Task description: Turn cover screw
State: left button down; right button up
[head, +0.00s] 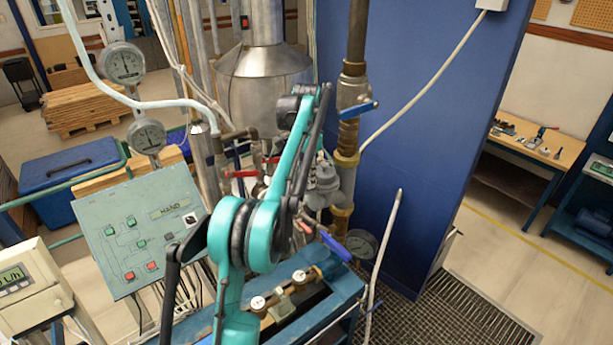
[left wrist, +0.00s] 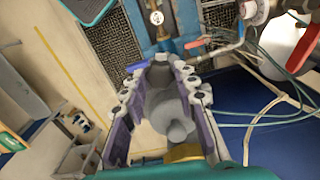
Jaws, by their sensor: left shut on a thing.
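In the left wrist view, my left gripper (left wrist: 158,72) has its two fingers on either side of a grey, rounded metal fitting (left wrist: 168,105) and is shut on it. A smaller round grey knob-like end (left wrist: 178,132) shows on this fitting, above a brass part (left wrist: 183,152). I cannot tell the cover screw apart from the fitting. In the head view, a grey fitting (head: 326,184) sits on the brass and grey pipework, just right of my teal left arm. That arm hides most of the gripper and contact there. My right gripper is in neither view.
A vertical pipe with a blue-handled valve (head: 358,108) rises behind. A red lever (head: 242,174) and a blue lever (head: 336,246) stick out near my arm. A control panel (head: 142,232) and two gauges (head: 122,63) stand left. A blue wall (head: 418,130) is right.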

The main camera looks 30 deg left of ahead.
pick_arm(q)
jog(key=shift+n, duration=0.6)
jog(key=c, duration=1.2)
grip_release()
jog(key=shift+w, duration=0.1)
jog(key=shift+o, duration=0.2)
jog(key=shift+r, duration=3.7)
